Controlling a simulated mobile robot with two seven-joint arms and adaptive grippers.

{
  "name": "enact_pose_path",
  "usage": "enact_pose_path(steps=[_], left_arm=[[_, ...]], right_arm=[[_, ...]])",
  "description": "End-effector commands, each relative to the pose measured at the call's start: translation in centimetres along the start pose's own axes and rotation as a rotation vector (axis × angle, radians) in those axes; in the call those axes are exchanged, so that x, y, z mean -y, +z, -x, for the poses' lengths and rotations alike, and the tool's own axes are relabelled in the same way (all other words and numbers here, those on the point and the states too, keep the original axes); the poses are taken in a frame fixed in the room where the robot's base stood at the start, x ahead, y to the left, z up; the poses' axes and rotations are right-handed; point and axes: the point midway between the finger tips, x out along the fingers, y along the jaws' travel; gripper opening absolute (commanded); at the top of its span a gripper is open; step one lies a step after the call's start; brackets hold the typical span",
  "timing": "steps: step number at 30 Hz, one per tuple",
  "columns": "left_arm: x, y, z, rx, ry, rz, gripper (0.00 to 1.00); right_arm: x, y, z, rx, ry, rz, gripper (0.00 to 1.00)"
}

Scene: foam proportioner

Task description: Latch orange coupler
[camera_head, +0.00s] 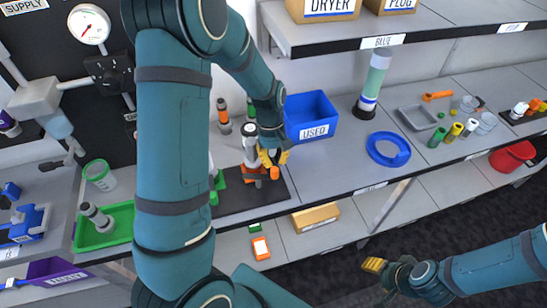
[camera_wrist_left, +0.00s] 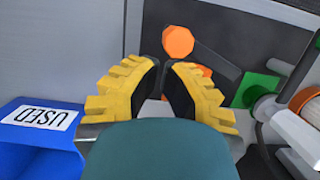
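An orange coupler (camera_head: 255,171) is on a grey and white upright device (camera_head: 250,145) on the dark mat (camera_head: 232,197), beside my left gripper (camera_head: 272,157). In the left wrist view a round orange end (camera_wrist_left: 178,42) and an orange piece (camera_wrist_left: 203,70) lie just beyond the yellow fingertips of my left gripper (camera_wrist_left: 163,64). These fingertips are close together with a narrow gap. Whether they hold anything is unclear, and the fingers and palm hide part of the device. My right gripper (camera_head: 378,266) is at the lower right, away from the bench; its finger gap is not clear.
The blue USED bin (camera_head: 312,118) stands right of the mat and shows in the left wrist view (camera_wrist_left: 38,140). A blue ring (camera_head: 388,149) and grey tray (camera_head: 417,117) lie farther right. A green tray (camera_head: 105,232) is at left. A shelf overhangs the back.

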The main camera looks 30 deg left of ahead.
Motion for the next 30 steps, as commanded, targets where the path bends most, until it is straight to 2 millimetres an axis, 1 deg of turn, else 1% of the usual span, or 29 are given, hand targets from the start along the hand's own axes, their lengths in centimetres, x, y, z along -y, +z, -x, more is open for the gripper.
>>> enact_pose_path(steps=[14, 30], left_arm=[[-0.1, 0.4, -0.1, 0.0, -0.019, -0.074, 0.0], [-0.3, 1.1, -0.2, 0.001, -0.051, -0.2, 0.0]], right_arm=[[0.1, -0.1, 0.2, -0.003, 0.0, -0.001, 0.53], [0.2, -0.3, 0.6, -0.007, 0.001, -0.002, 0.53]])
